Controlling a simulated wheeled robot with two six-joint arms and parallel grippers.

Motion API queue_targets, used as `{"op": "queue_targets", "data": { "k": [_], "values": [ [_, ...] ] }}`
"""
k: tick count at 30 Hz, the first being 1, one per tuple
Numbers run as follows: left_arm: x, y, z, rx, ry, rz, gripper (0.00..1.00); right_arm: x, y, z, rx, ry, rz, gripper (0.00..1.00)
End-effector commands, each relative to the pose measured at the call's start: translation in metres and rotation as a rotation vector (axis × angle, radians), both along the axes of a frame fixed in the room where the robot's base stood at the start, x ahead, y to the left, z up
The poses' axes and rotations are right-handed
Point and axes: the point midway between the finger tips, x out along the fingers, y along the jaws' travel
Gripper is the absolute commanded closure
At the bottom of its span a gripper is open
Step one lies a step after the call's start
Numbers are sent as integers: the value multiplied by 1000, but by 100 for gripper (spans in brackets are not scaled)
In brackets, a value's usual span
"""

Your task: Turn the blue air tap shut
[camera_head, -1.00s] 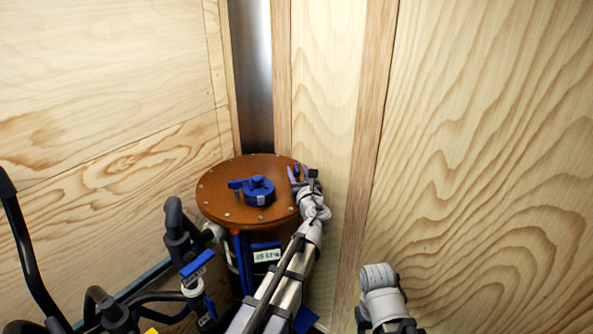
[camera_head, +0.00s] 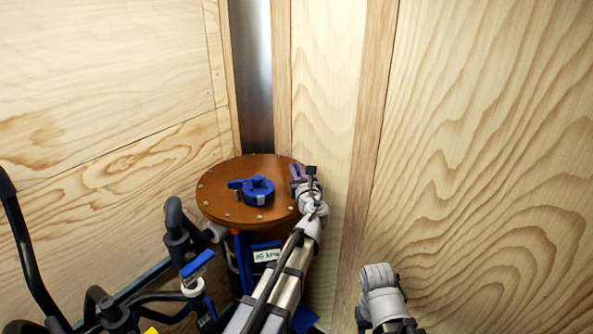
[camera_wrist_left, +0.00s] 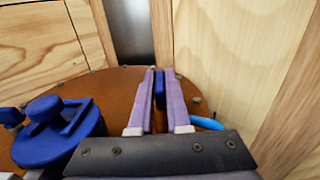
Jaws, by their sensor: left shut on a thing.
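The blue air tap (camera_wrist_left: 160,88) shows in the left wrist view as a dark blue piece between my left gripper's lilac fingers, at the right side of the rust-brown round lid. My left gripper (camera_wrist_left: 160,78) is shut on it; the fingers stand on both sides of it. In the head view the left gripper (camera_head: 299,173) is at the lid's right edge and mostly hides the tap. A light blue hose (camera_wrist_left: 206,122) comes out just right of the fingers. The tap's lower part is hidden. My right gripper is not clearly seen.
A blue round cap with a handle (camera_head: 259,191) sits mid-lid (camera_head: 222,205), left of my gripper. A blue lever valve (camera_head: 197,264) and black pipes (camera_head: 172,222) stand at lower left. Wooden walls (camera_head: 470,130) close in behind and right.

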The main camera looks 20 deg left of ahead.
Motion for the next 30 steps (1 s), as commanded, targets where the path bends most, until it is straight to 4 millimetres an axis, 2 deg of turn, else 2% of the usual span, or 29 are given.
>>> {"op": "queue_targets", "data": {
  "k": [14, 30],
  "values": [
    [-2, 2, 0, 0, 0, -64, 100, 0, 0, 0, 0, 0, 0, 50],
    [-1, 4, 0, 0, 0, -411, 100, 0, 0, 0, 0, 0, 0, 50]
  ]
}}
